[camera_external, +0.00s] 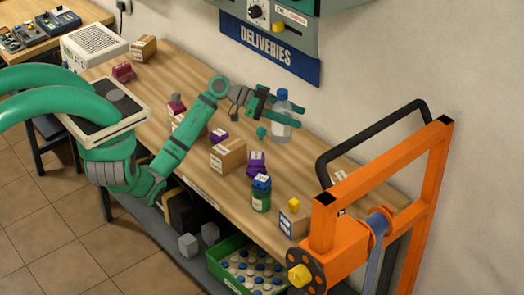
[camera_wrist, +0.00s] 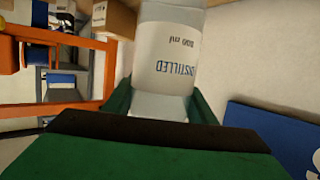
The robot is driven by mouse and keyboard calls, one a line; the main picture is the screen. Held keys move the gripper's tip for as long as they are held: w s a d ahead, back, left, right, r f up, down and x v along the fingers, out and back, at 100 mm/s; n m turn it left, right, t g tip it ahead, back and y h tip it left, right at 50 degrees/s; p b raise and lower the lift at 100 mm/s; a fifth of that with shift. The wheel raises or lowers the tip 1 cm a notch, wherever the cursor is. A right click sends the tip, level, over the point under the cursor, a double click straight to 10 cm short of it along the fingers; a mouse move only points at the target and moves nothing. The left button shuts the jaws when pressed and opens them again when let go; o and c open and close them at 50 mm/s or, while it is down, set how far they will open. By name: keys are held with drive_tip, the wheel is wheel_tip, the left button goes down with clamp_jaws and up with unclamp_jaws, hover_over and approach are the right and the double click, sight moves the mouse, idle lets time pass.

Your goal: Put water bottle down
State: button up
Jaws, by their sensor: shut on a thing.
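The water bottle (camera_external: 281,124) is clear with a blue cap. It is near the back of the wooden workbench, close to the wall. My gripper (camera_external: 284,109) reaches in from the left and is shut on the bottle. In the wrist view the bottle (camera_wrist: 168,55) fills the upper middle, with a white label reading "DISTILLED" and "500 ml". The green fingers show on both sides of its lower part in that view. The bottle looks upright in the external view. I cannot tell whether its base touches the bench.
The workbench (camera_external: 165,75) holds cardboard boxes (camera_external: 228,156), purple items (camera_external: 256,164) and a green jar with a blue lid (camera_external: 261,194). An orange frame (camera_external: 382,185) stands at the right end. A blue "DELIVERIES" sign (camera_external: 269,49) hangs on the wall behind.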

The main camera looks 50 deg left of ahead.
drive_tip(key=w+f, duration=0.4)
drive_tip(key=f, duration=0.4)
drive_tip(key=shift+s+a+f, duration=0.1)
drive_tip(key=shift+a, duration=0.1)
drive_tip(key=o, duration=1.4)
drive_tip(key=shift+d, duration=0.1)
drive_tip(key=v, duration=1.2)
